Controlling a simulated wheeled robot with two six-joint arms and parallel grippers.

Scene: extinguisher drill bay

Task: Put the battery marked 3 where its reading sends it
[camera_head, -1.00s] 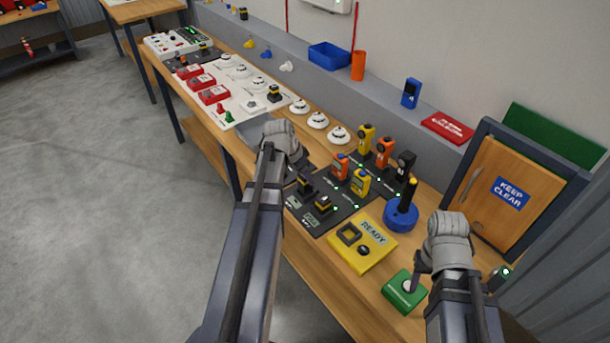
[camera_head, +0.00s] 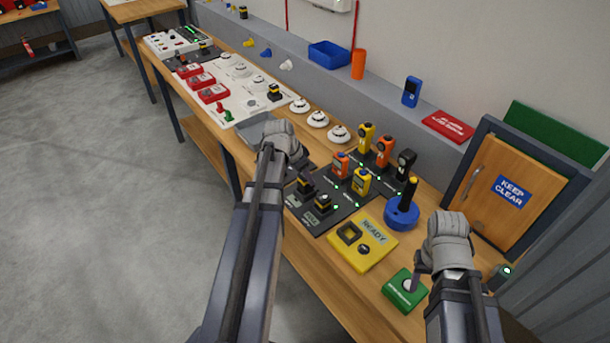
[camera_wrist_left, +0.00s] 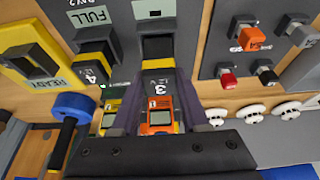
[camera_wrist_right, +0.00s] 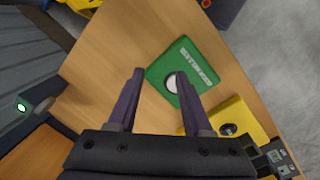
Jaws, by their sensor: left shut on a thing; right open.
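The battery marked 3 (camera_wrist_left: 158,80), black with a yellow band, is between the fingers of my left gripper (camera_wrist_left: 157,92), which is shut on it. In the head view this battery (camera_head: 305,184) is at the left part of the dark station panel (camera_head: 329,222). I cannot tell whether it is seated or slightly raised. The battery marked 4 (camera_wrist_left: 97,62) stands beside it, by a plate reading FULL (camera_wrist_left: 90,16). The plate by battery 3 (camera_wrist_left: 153,10) is cropped and unreadable. My right gripper (camera_wrist_right: 161,76) is open and empty near the green button box (camera_wrist_right: 180,78).
The yellow READY box (camera_head: 360,250) stands right of the batteries. Orange and yellow handheld meters (camera_head: 361,182) stand close behind them. A blue round base with a black handle (camera_head: 402,212) is further right. White detectors (camera_head: 317,120) line the bench. A grey tray (camera_head: 259,137) lies behind my left wrist.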

